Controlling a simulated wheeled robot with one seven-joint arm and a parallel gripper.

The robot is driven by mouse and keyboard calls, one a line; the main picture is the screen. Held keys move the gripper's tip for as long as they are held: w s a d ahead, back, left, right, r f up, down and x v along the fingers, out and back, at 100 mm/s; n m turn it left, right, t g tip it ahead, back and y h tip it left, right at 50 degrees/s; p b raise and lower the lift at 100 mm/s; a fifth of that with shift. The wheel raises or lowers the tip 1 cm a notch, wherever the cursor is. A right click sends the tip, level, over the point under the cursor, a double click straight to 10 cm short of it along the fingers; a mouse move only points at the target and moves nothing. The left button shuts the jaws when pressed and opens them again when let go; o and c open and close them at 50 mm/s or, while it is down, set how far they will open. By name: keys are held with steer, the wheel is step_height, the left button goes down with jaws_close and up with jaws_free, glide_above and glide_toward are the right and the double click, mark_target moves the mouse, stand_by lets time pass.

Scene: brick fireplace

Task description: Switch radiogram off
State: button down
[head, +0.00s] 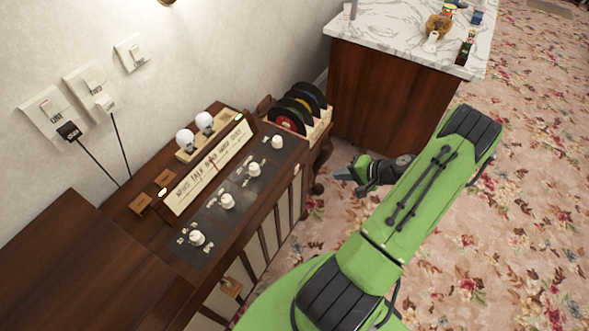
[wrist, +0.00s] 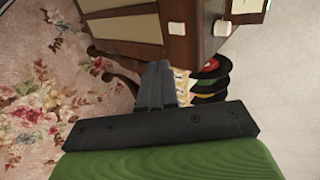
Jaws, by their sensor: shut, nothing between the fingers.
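The radiogram (head: 245,215) is a dark wooden cabinet against the wall in the head view. The knob markings are too small to read surely. My gripper (head: 342,174) is shut and empty, to the right of the radiogram and apart from it.
Records in a rack (head: 300,108) stand at the radiogram's far end. Two bulbs (head: 195,130) sit on a holder behind the dial. Wall sockets (head: 92,88) with plugged leads are on the left. A marble-topped cabinet (head: 400,35) stands behind. Carpet (head: 520,170) is open at right.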

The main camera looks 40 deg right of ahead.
steer(key=shift+r, duration=0.1)
steer(key=b, duration=0.3)
glide_toward(297, 170)
steer(key=w+f, duration=0.4)
steer(key=shift+w+a+f, duration=0.3)
steer(key=shift+a+f, duration=0.05)
steer(key=shift+a, duration=0.05)
